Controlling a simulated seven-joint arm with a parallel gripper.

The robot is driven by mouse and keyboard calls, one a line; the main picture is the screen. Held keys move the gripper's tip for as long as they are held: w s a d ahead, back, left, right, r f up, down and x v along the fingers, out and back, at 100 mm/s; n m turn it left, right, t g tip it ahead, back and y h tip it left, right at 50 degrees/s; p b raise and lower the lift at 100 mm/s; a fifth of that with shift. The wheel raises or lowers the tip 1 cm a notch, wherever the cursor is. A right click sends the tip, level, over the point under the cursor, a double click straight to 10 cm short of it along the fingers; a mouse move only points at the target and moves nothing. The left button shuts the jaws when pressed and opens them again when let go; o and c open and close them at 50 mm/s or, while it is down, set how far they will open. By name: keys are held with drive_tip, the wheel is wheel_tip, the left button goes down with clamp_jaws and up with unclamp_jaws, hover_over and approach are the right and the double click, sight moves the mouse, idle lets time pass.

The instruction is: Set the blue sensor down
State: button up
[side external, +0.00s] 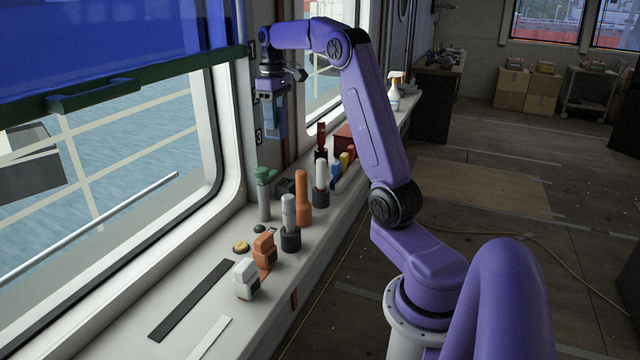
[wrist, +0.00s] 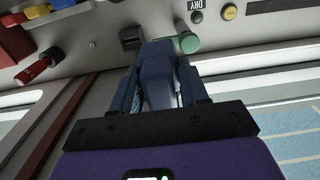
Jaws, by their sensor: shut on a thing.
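My gripper (side external: 272,112) is raised above the window ledge, beside the window frame. It is shut on the blue sensor (side external: 278,127), which hangs below it, clear of the ledge. In the wrist view, the blue sensor (wrist: 157,78) sits between the two fingers of my gripper (wrist: 158,92). Its far end points toward the ledge surface. An orange sensor (side external: 264,247) and a white sensor (side external: 246,280) of similar shape stand on the near part of the ledge (side external: 150,305).
A green-topped torch (side external: 264,195), an orange torch (side external: 303,200) and a grey torch in a dark holder (side external: 290,235) stand mid-ledge. A dark strip (side external: 192,299) and a white strip (side external: 211,338) lie nearer. A red torch (wrist: 34,71) shows in the wrist view.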

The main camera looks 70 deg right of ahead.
drive_tip(key=s+d+f, duration=0.1)
drive_tip(key=s+d, duration=0.2)
drive_tip(key=d, duration=1)
drive_tip(key=f, duration=2.2)
drive_tip(key=shift+s+a+f, duration=0.2)
drive_tip(key=shift+f, duration=0.15)
drive_tip(key=shift+f, duration=0.15)
drive_tip(key=o, duration=1.1)
